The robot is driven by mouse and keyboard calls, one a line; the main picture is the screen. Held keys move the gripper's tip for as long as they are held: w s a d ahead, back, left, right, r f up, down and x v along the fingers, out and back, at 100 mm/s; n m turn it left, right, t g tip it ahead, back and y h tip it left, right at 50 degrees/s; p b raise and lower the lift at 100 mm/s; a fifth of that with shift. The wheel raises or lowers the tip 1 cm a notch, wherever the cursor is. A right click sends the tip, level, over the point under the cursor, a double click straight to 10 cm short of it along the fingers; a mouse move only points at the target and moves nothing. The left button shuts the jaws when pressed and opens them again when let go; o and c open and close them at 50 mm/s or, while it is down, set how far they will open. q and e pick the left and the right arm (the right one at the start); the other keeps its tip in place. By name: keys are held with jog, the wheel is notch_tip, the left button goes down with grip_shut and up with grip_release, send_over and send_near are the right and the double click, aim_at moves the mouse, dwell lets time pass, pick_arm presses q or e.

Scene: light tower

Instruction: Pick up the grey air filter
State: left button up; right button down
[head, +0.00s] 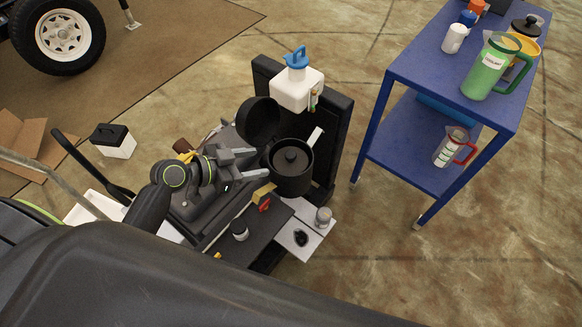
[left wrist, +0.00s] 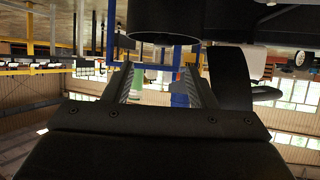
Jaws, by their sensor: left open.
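No thing is clearly recognisable as the grey air filter. A round black housing (head: 292,177) stands open, with a dark round part with a central knob (head: 291,158) inside; its round lid (head: 259,118) is swung up behind. A small grey cylinder (head: 323,217) stands upright on a white sheet in front of it. My left gripper (head: 258,163) is open and empty, just left of the housing, with its fingers pointing toward it. In the left wrist view, the open fingers (left wrist: 158,72) have nothing between them, and a dark round body (left wrist: 190,22) fills the top. My right gripper is not in view.
A white jug with a blue cap (head: 296,88) sits behind the housing. A white sheet (head: 311,246) carries a dark ring. A small dark jar (head: 239,229) stands on the near black surface. A blue cart (head: 440,75) with jugs stands right; open floor lies between.

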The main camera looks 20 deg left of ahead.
aim_at(288, 155)
pick_arm(q)
jog(key=x, duration=0.6)
jog(key=shift+w+d+f, duration=0.15)
jog(key=shift+w+d, duration=0.05)
jog(key=shift+w, duration=0.1)
jog(key=shift+p+x, duration=0.65)
jog(key=shift+x, duration=2.1)
jog(key=shift+w+a, duration=0.15)
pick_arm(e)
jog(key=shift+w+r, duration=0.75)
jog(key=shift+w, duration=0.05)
pick_arm(q)
grip_shut()
